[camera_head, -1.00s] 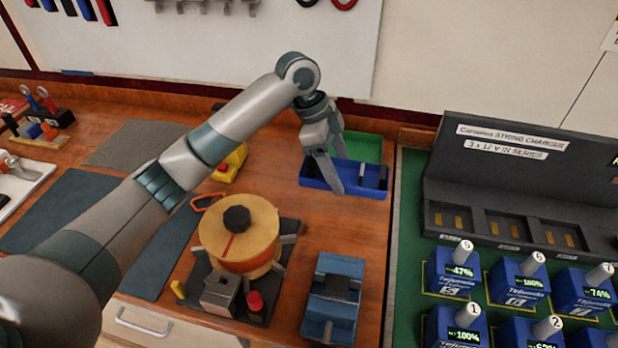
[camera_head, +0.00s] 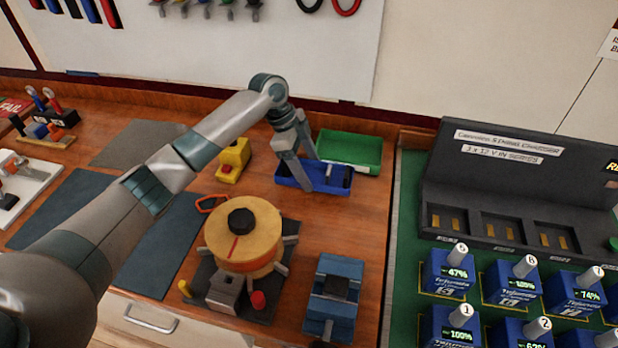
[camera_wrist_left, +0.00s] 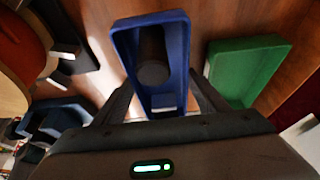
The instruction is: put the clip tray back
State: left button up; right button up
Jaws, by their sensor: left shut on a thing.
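A blue tray (camera_head: 336,190) sits on or just above the wooden bench near the back; I cannot tell whether it touches the bench. It holds a dark cylindrical thing, also seen in the left wrist view, where the tray (camera_wrist_left: 181,50) lies between my fingers. My left gripper (camera_head: 305,178) points down at the tray and is shut on it. A green tray (camera_head: 362,168) stands just behind and to the right, and shows at the right of the wrist view (camera_wrist_left: 240,72). No label tells which is the clip tray. My right gripper is out of view.
A round wooden spool (camera_head: 270,240) on a dark base and a blue block-like fixture (camera_head: 333,300) stand in front. A yellow object (camera_head: 233,160) is to the left. The charger (camera_head: 500,190) and numbered batteries fill the right. Bare bench lies between the blue tray and the fixture.

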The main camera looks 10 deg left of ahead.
aim_at(309, 176)
pick_arm(q)
jog(key=shift+f+p, duration=0.85)
jog(key=shift+f, duration=1.1)
jog(key=shift+f, duration=0.1)
jog(key=o, duration=1.4)
jog(key=shift+o, duration=0.2)
jog(key=shift+r, duration=0.2)
jog(key=b+v, duration=0.3)
jog(key=v, duration=0.7)
jog(key=shift+a+r, duration=0.45)
jog(key=shift+r, duration=0.35)
